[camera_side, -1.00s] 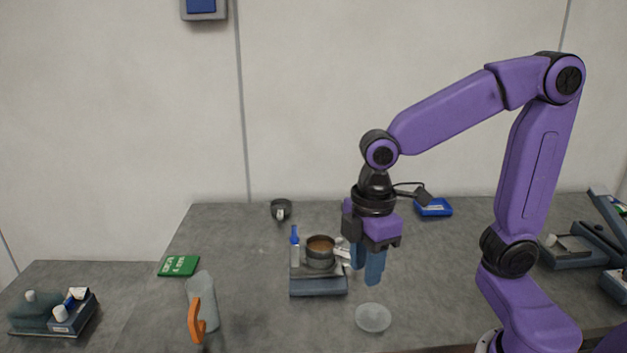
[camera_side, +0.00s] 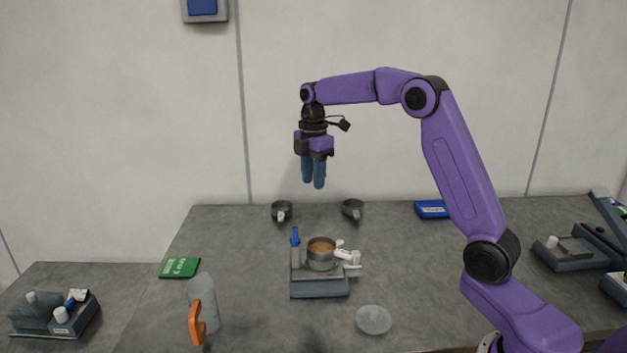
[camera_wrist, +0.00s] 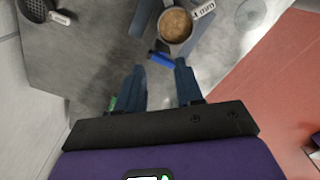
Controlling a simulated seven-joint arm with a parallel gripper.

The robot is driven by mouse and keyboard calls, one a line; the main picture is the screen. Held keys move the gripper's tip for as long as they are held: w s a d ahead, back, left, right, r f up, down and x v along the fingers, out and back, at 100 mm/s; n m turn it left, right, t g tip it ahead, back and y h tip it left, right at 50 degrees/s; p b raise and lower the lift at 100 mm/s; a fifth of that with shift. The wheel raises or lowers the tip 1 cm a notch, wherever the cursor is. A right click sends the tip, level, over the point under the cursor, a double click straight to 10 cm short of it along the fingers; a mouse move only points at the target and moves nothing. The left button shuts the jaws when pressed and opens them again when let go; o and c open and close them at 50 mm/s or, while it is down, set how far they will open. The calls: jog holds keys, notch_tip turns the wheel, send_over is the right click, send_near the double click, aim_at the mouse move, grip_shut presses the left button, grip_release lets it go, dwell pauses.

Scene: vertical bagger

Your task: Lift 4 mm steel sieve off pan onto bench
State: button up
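A steel round vessel holding brown grains (camera_side: 321,247) sits on the grey scale-like stand (camera_side: 320,288) in mid-bench. White-tagged handles (camera_side: 348,256) stick out to its right. The wrist view shows the vessel from above (camera_wrist: 175,25), with a tag that seems to end in "mm"; I cannot read its number or tell sieve from pan in the stack. Two dark steel cups with pale tags (camera_side: 281,211) (camera_side: 352,209) stand at the back; the one in the wrist view (camera_wrist: 36,9) looks perforated. My gripper (camera_side: 313,185) hangs empty and open, high above the bench; its fingers are apart in the wrist view (camera_wrist: 160,85).
A blue-capped bottle (camera_side: 295,248) stands close left of the vessel. A clear round dish (camera_side: 374,320) lies at front right, a jug with an orange handle (camera_side: 203,305) at front left. A green card (camera_side: 180,267) and a blue box (camera_side: 432,209) lie farther out.

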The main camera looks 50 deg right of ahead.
send_near(321, 249)
jog(key=w+f, duration=0.1)
jog(key=f, duration=0.3)
jog(key=w+f, duration=0.1)
jog(key=f, duration=0.1)
jog(key=shift+w+f, duration=0.1)
jog(key=shift+w, duration=0.25)
grip_shut()
